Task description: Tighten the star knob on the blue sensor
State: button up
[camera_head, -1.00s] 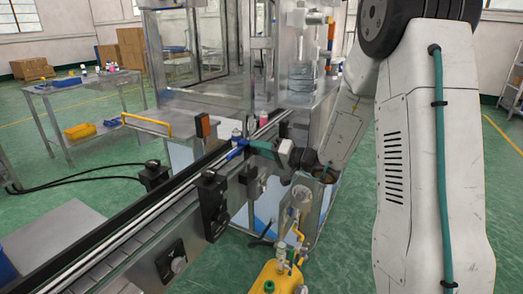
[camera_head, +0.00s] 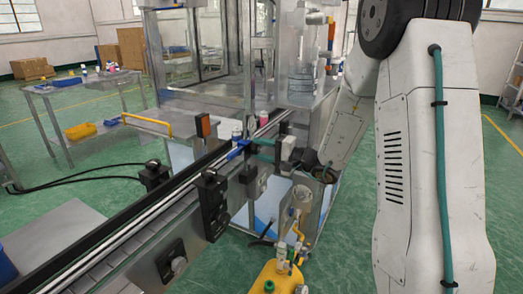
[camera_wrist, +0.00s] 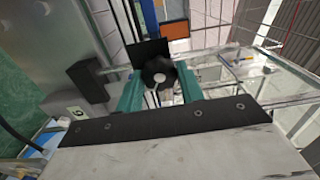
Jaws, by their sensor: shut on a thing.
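The blue sensor (camera_head: 238,149) sits on the conveyor's near side rail in the head view. A black star knob (camera_wrist: 158,73) shows in the wrist view, between the teal fingers of my gripper (camera_wrist: 160,88). My gripper is shut on the knob, with one finger on each side of it. In the head view my gripper (camera_head: 262,150) reaches in from the right, next to the blue sensor. The knob is too small and covered there to make out. A blue upright part (camera_wrist: 151,20) stands behind the knob in the wrist view; I cannot tell if it belongs to the sensor.
The conveyor (camera_head: 130,225) runs from lower left toward the glazed machine. A black block with an orange face (camera_head: 203,125) stands on the far rail. Yellow equipment (camera_head: 275,277) with fittings stands below my arm.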

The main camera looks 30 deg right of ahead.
jog(key=m, duration=0.5)
jog(key=shift+m, duration=0.3)
jog(key=m, duration=0.5)
jog(key=shift+f+m, duration=0.1)
jog(key=shift+m, duration=0.3)
jog(key=o, duration=1)
jog(key=shift+s, duration=0.1)
jog(key=v, duration=0.7)
jog(key=shift+s+d, duration=0.25)
jog(key=shift+m, duration=0.3)
